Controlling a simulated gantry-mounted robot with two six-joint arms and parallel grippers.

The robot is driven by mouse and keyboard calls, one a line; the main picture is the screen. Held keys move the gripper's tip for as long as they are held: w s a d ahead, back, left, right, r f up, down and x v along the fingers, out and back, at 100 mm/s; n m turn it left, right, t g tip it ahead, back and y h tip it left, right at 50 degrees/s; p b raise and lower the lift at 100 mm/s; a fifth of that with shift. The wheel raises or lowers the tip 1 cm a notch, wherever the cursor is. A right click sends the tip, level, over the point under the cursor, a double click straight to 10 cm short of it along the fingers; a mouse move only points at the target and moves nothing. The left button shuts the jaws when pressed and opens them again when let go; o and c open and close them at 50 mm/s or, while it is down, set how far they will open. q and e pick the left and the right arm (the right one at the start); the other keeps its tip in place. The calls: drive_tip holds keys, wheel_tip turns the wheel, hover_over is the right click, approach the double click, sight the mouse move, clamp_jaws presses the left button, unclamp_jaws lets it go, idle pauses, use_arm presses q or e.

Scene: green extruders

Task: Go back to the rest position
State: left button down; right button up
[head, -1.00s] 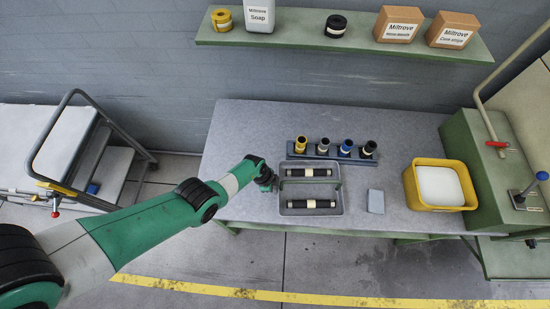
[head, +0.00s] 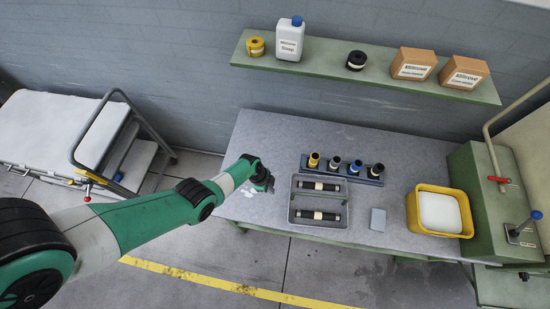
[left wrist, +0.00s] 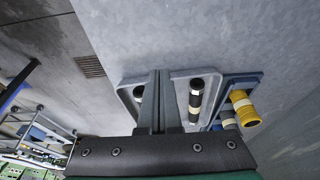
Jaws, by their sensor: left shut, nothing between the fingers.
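My left gripper (head: 262,184) is at the left end of the grey tray, over the table's left part. In the left wrist view its fingers (left wrist: 158,102) are shut with nothing between them. The grey tray (head: 291,213) holds two black rollers with pale middle bands, an upper one (head: 319,186) and a lower one (head: 318,215). The left wrist view shows the tray (left wrist: 215,82) partly hidden behind the fingers, with a roller (left wrist: 195,98) in it. My right gripper is not in view.
A blue-grey rack (head: 345,176) with several coloured cylinders stands behind the tray. A grey block (head: 378,219) and a yellow bin (head: 463,229) are to the right. A cart (head: 60,135) stands at the left.

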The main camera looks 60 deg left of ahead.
use_arm(q)
drive_tip(key=shift+s+a+r, duration=0.1)
drive_tip(key=shift+s+r, duration=0.05)
drive_tip(key=shift+r, duration=0.5)
